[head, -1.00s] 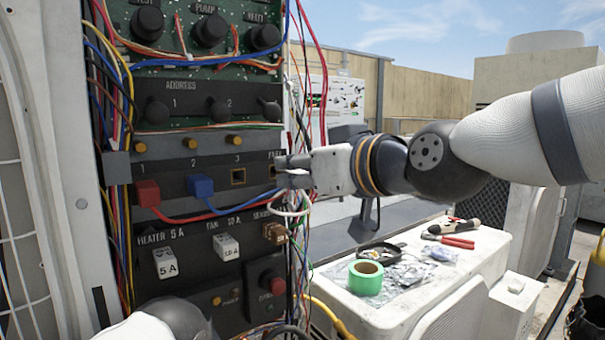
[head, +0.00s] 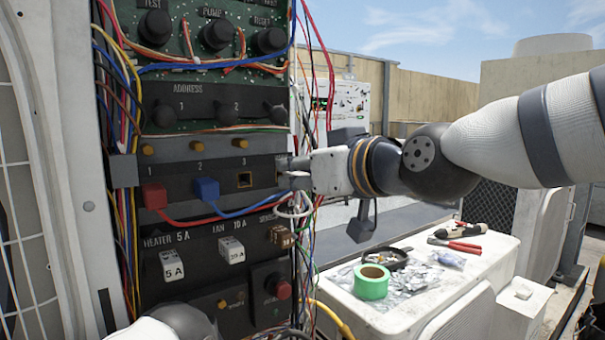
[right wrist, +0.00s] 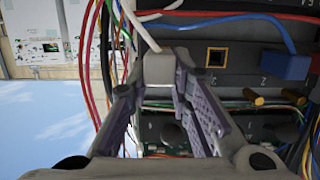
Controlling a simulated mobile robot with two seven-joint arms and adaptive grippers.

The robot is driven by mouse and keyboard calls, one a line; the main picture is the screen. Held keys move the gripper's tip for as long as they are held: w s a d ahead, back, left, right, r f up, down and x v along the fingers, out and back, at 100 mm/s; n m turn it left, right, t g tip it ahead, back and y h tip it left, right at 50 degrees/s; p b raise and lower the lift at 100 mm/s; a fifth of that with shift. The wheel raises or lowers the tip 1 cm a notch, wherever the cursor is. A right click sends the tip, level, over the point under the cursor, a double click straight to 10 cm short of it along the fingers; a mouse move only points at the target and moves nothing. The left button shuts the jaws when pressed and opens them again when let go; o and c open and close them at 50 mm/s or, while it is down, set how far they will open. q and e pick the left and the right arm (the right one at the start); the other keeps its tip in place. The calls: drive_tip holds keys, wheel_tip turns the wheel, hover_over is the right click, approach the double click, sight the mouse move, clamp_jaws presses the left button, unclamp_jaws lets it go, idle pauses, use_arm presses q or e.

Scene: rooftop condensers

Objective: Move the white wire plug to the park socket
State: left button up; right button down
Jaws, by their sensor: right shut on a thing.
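My right gripper (head: 290,172) is shut on the white wire plug at the right end of the numbered socket row. The plug (right wrist: 160,68) shows as a pale block between the fingertips in the right wrist view. Its white wire (head: 293,204) loops below the gripper in the head view. The gripper covers the park socket and its label, and I cannot tell whether the plug is in it. Socket 3 (head: 244,180) is empty, and it also shows in the right wrist view (right wrist: 216,57). My left gripper is out of view.
A red plug (head: 154,196) sits in socket 1 and a blue plug (head: 206,188) in socket 2. Loose wires (head: 305,100) hang along the panel's right edge near the gripper. A white unit (head: 440,290) at right carries green tape (head: 371,282) and pliers (head: 455,244).

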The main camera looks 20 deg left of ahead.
drive_tip(key=shift+x, duration=1)
idle(0.8)
drive_tip(key=c, duration=1.4)
unclamp_jaws()
drive_tip(key=shift+a+r, duration=0.1)
drive_tip(key=shift+r, duration=0.1)
drive_tip(key=shift+o, duration=0.2)
